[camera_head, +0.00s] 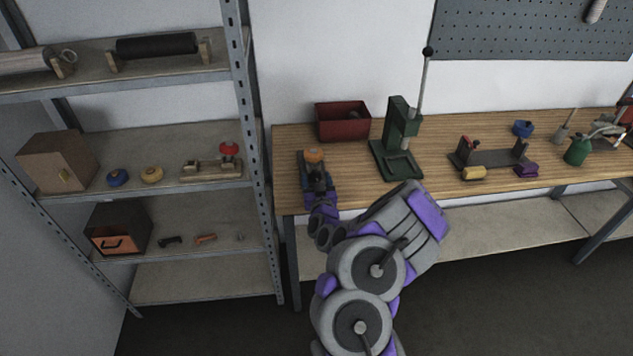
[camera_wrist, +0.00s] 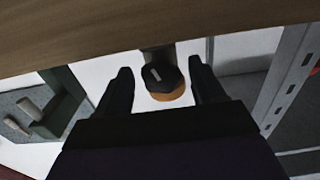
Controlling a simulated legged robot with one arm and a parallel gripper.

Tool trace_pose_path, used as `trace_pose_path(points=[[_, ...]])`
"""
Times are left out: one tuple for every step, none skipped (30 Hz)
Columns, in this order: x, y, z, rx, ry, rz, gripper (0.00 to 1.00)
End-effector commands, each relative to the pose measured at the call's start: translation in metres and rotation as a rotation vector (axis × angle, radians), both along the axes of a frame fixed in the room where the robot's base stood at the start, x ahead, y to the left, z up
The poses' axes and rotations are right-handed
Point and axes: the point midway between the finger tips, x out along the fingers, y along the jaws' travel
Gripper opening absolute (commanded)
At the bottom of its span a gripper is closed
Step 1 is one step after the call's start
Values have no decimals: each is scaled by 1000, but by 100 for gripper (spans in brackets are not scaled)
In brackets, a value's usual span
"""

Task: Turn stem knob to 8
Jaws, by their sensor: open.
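An orange knob (camera_head: 314,155) sits near the left end of the wooden workbench, just beyond my gripper (camera_head: 317,170), which partly hides its mount. In the wrist view a round black cap with a short pale mark (camera_wrist: 162,73) and an orange body (camera_wrist: 168,95) shows between the two dark fingers of my gripper (camera_wrist: 160,67). The fingers are spread, with a visible gap on each side of the knob. No numbers can be read on the knob or around it, so its setting cannot be told.
A red bin (camera_head: 343,121) stands behind the knob, and a green lever press (camera_head: 399,140) stands to its right. A metal shelf (camera_head: 246,120) is close on the left. More tools and small parts lie farther right on the workbench (camera_head: 440,190).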

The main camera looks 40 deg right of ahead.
Motion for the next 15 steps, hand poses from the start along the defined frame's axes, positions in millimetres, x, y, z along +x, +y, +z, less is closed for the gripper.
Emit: trace_pose_path(points=[[0,0,0,0,0,0,68],[0,0,0,0,0,0,68],[0,0,0,0,0,0,68],[0,0,0,0,0,0,68],[0,0,0,0,0,0,68],[0,0,0,-1,-1,0,67],[0,0,0,-1,1,0,64],[0,0,0,-1,0,0,61],[0,0,0,-1,0,0,58],[0,0,0,-1,0,0,55],[0,0,0,-1,0,0,52],[0,0,0,-1,0,0,48],[0,0,0,-1,0,0,45],[0,0,0,-1,0,0,42],[0,0,0,-1,0,0,38]])
